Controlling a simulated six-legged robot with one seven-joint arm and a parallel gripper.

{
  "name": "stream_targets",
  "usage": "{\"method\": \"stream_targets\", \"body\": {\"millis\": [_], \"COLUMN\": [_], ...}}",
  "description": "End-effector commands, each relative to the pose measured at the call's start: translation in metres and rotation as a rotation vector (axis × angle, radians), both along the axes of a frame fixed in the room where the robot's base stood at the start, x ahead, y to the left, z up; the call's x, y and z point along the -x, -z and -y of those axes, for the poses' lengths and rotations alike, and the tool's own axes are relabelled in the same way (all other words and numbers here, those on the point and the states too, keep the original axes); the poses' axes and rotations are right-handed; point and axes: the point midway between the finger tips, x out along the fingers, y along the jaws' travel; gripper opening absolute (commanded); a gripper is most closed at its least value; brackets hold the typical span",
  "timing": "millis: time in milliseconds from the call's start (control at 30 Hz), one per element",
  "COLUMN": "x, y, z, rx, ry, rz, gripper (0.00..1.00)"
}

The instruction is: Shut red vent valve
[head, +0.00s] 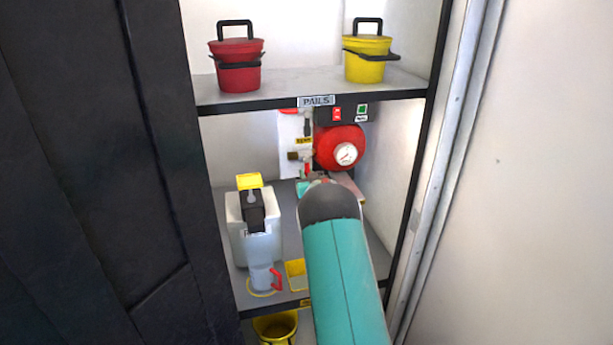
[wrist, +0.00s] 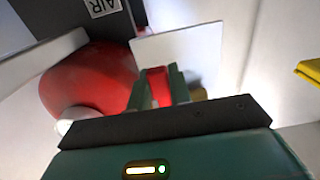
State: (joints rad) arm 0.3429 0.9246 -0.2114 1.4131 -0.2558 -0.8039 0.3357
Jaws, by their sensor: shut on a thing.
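The red vent valve (wrist: 157,88) shows in the wrist view as a red handle between the two green fingers of my gripper (wrist: 158,96). My gripper is shut on this handle. In the head view a small red lever (head: 307,168) shows beside brass fittings, just beyond the end of my teal arm. My arm hides most of the gripper there. How far the valve is turned cannot be told.
A red round tank with a gauge (head: 340,150) stands close to the right of the valve. A white jug (head: 258,240) stands on the same shelf. The upper shelf (head: 300,90) holds a red pail (head: 237,68) and a yellow pail (head: 366,60). A dark door (head: 95,180) bounds the left.

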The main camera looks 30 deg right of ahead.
Motion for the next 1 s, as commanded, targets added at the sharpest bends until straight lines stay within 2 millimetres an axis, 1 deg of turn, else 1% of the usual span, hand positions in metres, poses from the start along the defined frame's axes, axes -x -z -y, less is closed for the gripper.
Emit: {"method": "stream_targets", "body": {"millis": [233, 267, 300, 367, 633, 767, 867, 1000], "x": [0.001, 0.001, 0.001, 0.001, 0.001, 0.006, 0.017, 0.041], "y": [0.000, 0.000, 0.000, 0.000, 0.000, 0.000, -0.001, 0.000], "z": [0.001, 0.001, 0.001, 0.001, 0.001, -0.001, -0.004, -0.011], "rx": [0.004, 0.004, 0.003, 0.003, 0.001, 0.000, -0.001, 0.000], "ry": [0.001, 0.001, 0.001, 0.001, 0.001, 0.001, 0.001, 0.002], "rz": [-0.002, -0.002, -0.002, -0.002, 0.000, -0.001, -0.001, -0.001], "gripper": [0.00, 0.24, 0.32, 0.42, 0.42, 0.42, 0.42, 0.42]}}
